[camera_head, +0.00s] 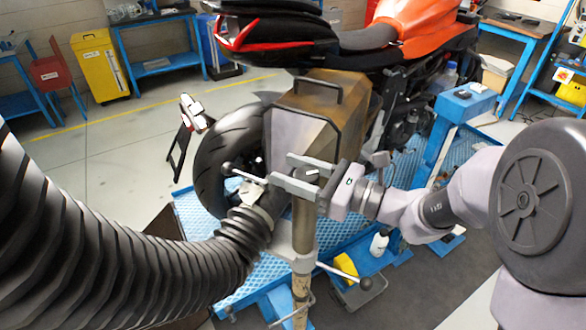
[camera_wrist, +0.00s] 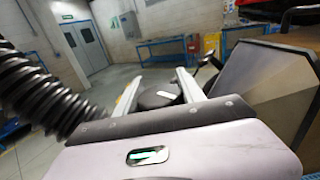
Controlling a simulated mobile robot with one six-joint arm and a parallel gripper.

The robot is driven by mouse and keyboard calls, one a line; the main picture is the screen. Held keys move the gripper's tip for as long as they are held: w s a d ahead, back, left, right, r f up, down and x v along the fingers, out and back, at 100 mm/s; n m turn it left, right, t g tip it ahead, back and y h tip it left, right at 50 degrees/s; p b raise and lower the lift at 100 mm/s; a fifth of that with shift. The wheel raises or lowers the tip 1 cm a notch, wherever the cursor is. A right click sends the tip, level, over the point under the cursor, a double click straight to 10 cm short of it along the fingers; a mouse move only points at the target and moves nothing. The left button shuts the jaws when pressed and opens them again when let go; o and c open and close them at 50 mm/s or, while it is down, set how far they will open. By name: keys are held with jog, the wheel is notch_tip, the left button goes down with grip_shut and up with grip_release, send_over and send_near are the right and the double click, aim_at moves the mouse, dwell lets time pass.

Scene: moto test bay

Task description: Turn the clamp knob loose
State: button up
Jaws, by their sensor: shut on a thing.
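The clamp knob (camera_head: 311,173) is a dark round knob with a white mark on top, by the upper end of the upright stand post (camera_head: 303,228). My gripper (camera_head: 283,170) reaches in from the right, with one finger on each side of the knob, and is shut on it. In the wrist view my gripper (camera_wrist: 157,78) shows two pale fingers, with the dark round knob (camera_wrist: 155,99) between them near their base. The fingers partly hide the knob, and its contact faces cannot be seen.
A black ribbed hose (camera_head: 150,245) ends in a collar left of the post. A ball-ended bar (camera_head: 243,174) lies left of the fingers. The motorcycle's rear tyre (camera_head: 215,160) and a brown metal box (camera_head: 318,110) are close behind. A lower lever (camera_head: 340,273) sticks out right.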

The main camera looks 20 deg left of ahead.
jog(key=o, duration=1.4)
jog(key=shift+c, duration=0.2)
jog(key=s+d+p, duration=0.2)
jog(key=d+p, duration=0.1)
jog(key=d, duration=1.4)
jog(key=shift+s, duration=0.35)
